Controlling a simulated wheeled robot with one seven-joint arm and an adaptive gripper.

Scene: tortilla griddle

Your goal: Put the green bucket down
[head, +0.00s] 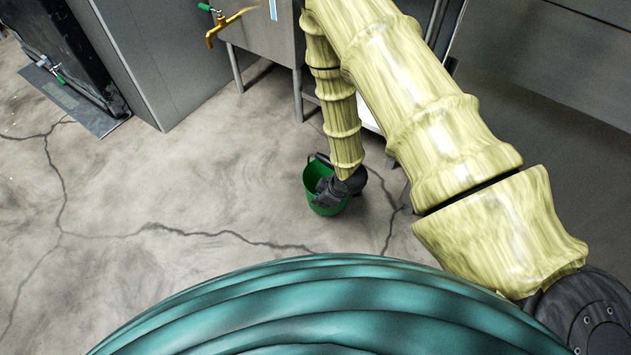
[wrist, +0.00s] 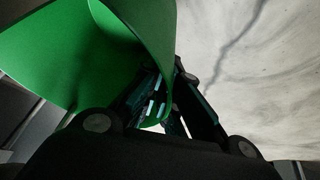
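The green bucket (head: 326,208) is upright or nearly so in the head view, below the end of my arm. My gripper (head: 327,187) is at its rim and covers part of its opening. In the wrist view the bucket (wrist: 60,52) fills the upper left. My gripper's fingers (wrist: 165,108) close in on the bucket's wall from both sides and look shut on it. I cannot tell from these views whether the bucket's bottom touches the floor.
The cracked concrete floor (head: 180,205) is clear to the left of the bucket. A steel basin (head: 262,38) on legs with a brass tap (head: 222,24) stands behind. A grey cabinet (head: 165,55) and a dark floor plate (head: 75,100) are at the upper left.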

